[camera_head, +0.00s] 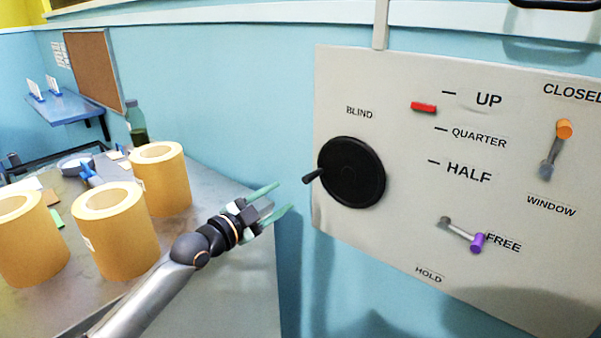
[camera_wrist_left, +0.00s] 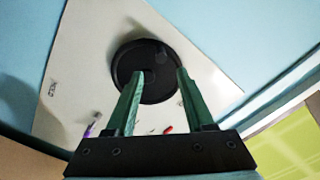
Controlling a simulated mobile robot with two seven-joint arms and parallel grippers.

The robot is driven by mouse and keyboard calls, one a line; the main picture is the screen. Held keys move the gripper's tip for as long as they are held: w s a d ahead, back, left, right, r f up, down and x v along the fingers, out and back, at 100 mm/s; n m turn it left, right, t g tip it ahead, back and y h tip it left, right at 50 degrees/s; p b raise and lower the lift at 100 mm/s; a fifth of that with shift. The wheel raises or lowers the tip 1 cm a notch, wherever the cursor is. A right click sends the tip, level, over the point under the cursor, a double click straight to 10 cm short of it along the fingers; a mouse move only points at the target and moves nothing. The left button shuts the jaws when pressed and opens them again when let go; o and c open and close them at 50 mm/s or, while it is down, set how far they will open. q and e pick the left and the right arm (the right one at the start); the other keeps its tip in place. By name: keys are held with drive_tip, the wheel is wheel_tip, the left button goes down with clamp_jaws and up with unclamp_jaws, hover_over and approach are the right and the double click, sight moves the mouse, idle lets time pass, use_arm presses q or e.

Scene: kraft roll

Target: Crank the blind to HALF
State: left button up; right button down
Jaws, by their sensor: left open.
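The black round blind crank (camera_head: 352,173) is on the pale wall panel (camera_head: 400,85), under the label BLIND. Its small handle (camera_head: 312,176) sticks out at the left of the disc. A red marker (camera_head: 423,107) stands beside the scale, just below the UP mark and above QUARTER and HALF (camera_head: 468,171). My left gripper (camera_head: 278,200) is open and empty, to the left of the crank and a little below its handle, apart from it. In the left wrist view the crank disc (camera_wrist_left: 155,62) shows beyond and between the green fingers (camera_wrist_left: 158,90). My right gripper is not in view.
An orange-tipped WINDOW lever (camera_head: 564,129) is at CLOSED. A purple-tipped lever (camera_head: 477,242) points to FREE, with HOLD below it. Several kraft rolls (camera_head: 160,180) and a green bottle (camera_head: 136,122) stand on the grey table (camera_head: 240,260) at left.

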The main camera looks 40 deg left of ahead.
sight(311, 177)
use_arm(q)
drive_tip(key=w, duration=0.4)
drive_tip(key=w+p, duration=0.1)
drive_tip(key=w, duration=0.3)
drive_tip(key=w+d, duration=0.1)
drive_tip(key=w, duration=0.3)
drive_tip(key=shift+w+r, duration=0.15)
clamp_jaws()
idle(0.3)
idle(1.0)
